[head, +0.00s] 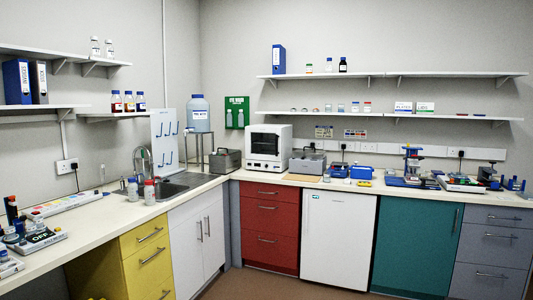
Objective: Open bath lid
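Two grey lidded boxes stand on the counter along the back, and I cannot tell for sure which is the bath. One grey box (308,164) is just right of the white oven-like unit and seems to have its lid down. The other, a darker grey box (225,161), is in the corner left of that unit and also looks closed. Both are small and far off in the head view. Neither of my grippers shows in the head view.
The white oven-like unit (268,147) stands between the boxes. A sink (180,184) with a tap and bottles lies to the left. Blue racks and instruments crowd the counter to the right. Cabinets line the front, with a white fridge (338,238) below the right box. The floor ahead is clear.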

